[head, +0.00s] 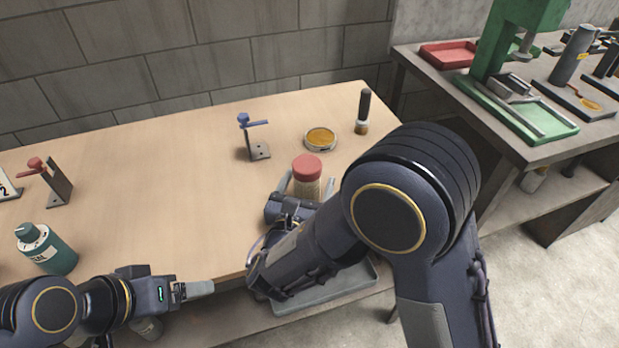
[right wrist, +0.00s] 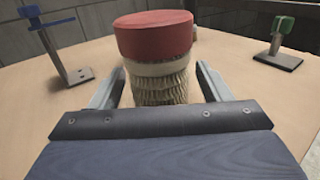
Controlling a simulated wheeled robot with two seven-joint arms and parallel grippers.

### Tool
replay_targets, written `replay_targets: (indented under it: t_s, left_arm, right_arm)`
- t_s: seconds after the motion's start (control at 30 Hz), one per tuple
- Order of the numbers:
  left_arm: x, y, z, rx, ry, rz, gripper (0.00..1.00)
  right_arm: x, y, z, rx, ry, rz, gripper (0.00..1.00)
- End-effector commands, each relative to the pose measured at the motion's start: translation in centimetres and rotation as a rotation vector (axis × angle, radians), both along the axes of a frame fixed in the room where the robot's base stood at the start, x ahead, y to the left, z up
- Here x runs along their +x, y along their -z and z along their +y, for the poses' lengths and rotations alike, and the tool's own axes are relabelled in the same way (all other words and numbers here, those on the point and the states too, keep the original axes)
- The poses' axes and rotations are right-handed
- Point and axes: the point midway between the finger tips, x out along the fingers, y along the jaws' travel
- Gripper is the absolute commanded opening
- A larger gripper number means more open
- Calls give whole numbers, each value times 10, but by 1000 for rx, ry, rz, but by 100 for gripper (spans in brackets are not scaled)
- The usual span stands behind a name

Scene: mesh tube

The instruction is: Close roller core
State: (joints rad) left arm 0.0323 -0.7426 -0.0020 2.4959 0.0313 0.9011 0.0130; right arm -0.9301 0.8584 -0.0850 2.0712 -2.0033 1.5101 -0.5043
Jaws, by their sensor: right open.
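A mesh tube (head: 307,189) with a tan woven body and a red cap (head: 307,165) stands upright on the wooden table near its front edge. In the right wrist view the red cap (right wrist: 155,36) sits above a pale band and the ribbed mesh body (right wrist: 160,82). I take this to be the roller core. My right gripper (right wrist: 158,88) is open, with one finger on each side of the tube; contact cannot be told. The tube's lower part is hidden by the gripper. My left gripper (head: 196,289) is at the table's front edge, away from the tube, its finger gap unclear.
A blue-handled stand (head: 257,148), an amber dish (head: 320,138) and a black-handled tool (head: 363,112) stand behind the tube. A red-handled stand (head: 58,185) and teal bottle (head: 50,252) are at left. A green-topped stand (right wrist: 282,40) is at right. The table's middle is clear.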

Motion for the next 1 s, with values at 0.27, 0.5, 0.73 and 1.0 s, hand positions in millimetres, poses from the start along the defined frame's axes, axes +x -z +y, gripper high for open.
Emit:
replay_targets:
  t_s: [0.27, 0.5, 0.73, 1.0]
  left_arm:
    - [0, 2, 0, 0, 0, 1, 78]
    - [0, 2, 0, 0, 0, 1, 78]
    - [0, 2, 0, 0, 0, 1, 78]
    - [0, 2, 0, 0, 0, 1, 78]
  right_arm:
    - [-60, 0, 18, -1, -7, -2, 71]
    - [-93, 0, 27, 0, -3, -1, 71]
    - [-101, -1, 28, -2, 1, -2, 71]
    - [-100, 0, 28, 0, 0, -1, 71]
